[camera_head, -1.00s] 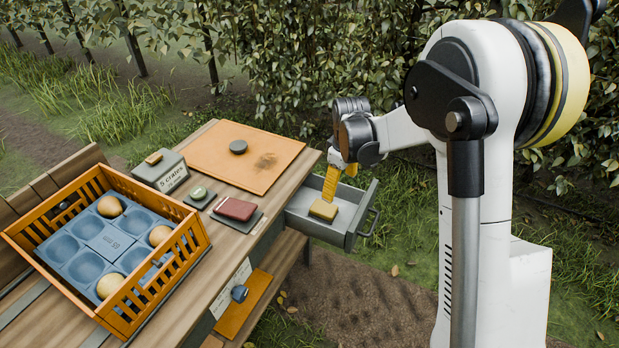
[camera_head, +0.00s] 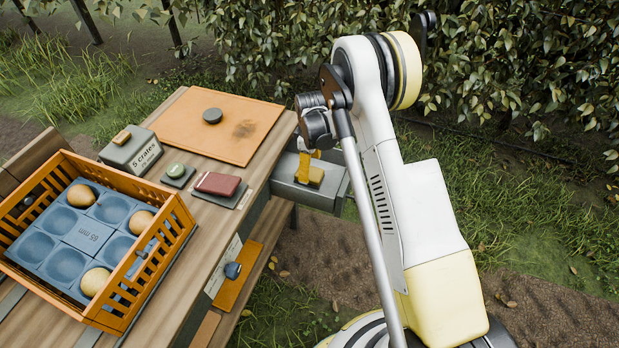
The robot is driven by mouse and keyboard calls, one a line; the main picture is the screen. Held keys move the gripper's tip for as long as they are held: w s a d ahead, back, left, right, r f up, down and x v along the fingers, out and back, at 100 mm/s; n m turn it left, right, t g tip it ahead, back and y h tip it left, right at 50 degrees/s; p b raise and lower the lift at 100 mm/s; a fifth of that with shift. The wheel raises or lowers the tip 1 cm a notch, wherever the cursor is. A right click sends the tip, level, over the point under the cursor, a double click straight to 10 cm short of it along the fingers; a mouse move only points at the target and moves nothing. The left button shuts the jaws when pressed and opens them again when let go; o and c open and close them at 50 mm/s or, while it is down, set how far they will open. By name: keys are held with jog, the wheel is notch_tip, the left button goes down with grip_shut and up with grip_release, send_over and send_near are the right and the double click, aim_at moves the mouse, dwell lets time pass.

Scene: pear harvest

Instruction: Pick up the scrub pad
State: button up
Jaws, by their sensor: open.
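A small yellow block (camera_head: 316,176), which looks like the scrub pad, lies in the open grey drawer (camera_head: 307,196) at the right side of the workbench. My gripper (camera_head: 304,174) points down into the drawer with its yellow fingers at the left side of the block. It is open. I cannot tell whether a finger touches the block. The arm hides part of the drawer's right end.
An orange crate (camera_head: 181,258) with a blue tray and several pears stands at the left. Hedge leaves hang behind.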

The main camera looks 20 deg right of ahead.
notch_tip(320, 180, down, 4)
jog(key=shift+a+f+b, duration=0.1)
jog(key=shift+b, duration=0.7)
jog(key=c, duration=1.3)
jog(key=shift+o, duration=0.2)
notch_tip(320, 180, up, 10)
jog(key=p, duration=0.3)
jog(key=shift+p, duration=0.4)
